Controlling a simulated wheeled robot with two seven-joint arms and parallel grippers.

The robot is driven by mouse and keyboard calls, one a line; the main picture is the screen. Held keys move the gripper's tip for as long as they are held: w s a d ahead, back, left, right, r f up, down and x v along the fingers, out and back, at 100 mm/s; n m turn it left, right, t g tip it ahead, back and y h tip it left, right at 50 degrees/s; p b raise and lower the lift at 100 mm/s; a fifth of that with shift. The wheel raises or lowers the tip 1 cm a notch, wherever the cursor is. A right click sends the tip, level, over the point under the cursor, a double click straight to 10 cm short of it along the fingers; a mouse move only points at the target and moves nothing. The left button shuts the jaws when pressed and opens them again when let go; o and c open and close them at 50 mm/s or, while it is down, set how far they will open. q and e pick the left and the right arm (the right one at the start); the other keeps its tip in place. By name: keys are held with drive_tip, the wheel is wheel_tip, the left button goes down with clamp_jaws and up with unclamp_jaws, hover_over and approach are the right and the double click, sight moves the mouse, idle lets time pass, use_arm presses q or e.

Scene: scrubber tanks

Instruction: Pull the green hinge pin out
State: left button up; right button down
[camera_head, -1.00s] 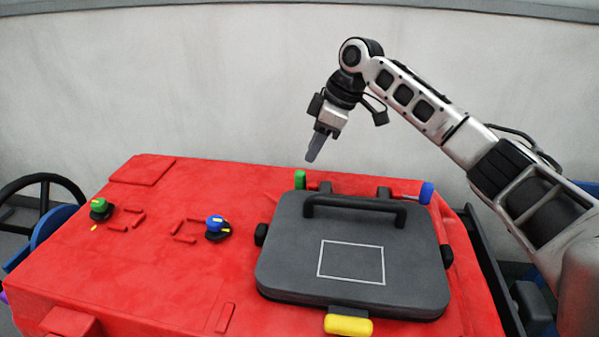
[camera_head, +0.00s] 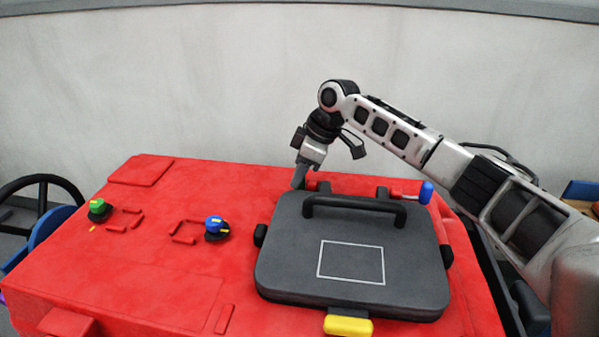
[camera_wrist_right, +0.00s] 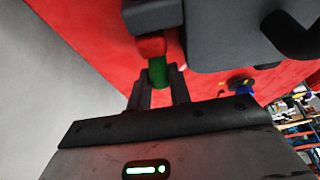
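The green hinge pin head (camera_wrist_right: 157,73) shows between the two fingertips of my right gripper (camera_wrist_right: 158,82) in the right wrist view. The fingers stand apart, one on each side of it; whether they touch it I cannot tell. In the head view my right gripper (camera_head: 299,184) points down at the back left corner of the dark grey lid (camera_head: 290,260) and hides the green pin. A blue-ended pin (camera_head: 426,192) sits at the lid's back right. My left gripper is not in view.
The lid has a raised black handle (camera_head: 352,203) close to my right gripper and a yellow latch (camera_head: 348,325) in front. The red machine top (camera_head: 150,250) carries a green knob (camera_head: 98,207) and a blue knob (camera_head: 216,225). A pale wall stands behind.

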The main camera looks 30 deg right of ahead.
drive_tip(key=w+a+p, duration=0.2)
drive_tip(key=a, duration=0.1)
drive_tip(key=shift+r, duration=0.2)
drive_tip(key=shift+w+a+f, duration=0.1)
drive_tip(key=shift+w, duration=0.05)
drive_tip(key=c, duration=1.6)
unclamp_jaws()
drive_tip(key=shift+o, duration=0.2)
drive_tip(key=v, duration=1.6)
drive_tip(key=shift+f, duration=0.15)
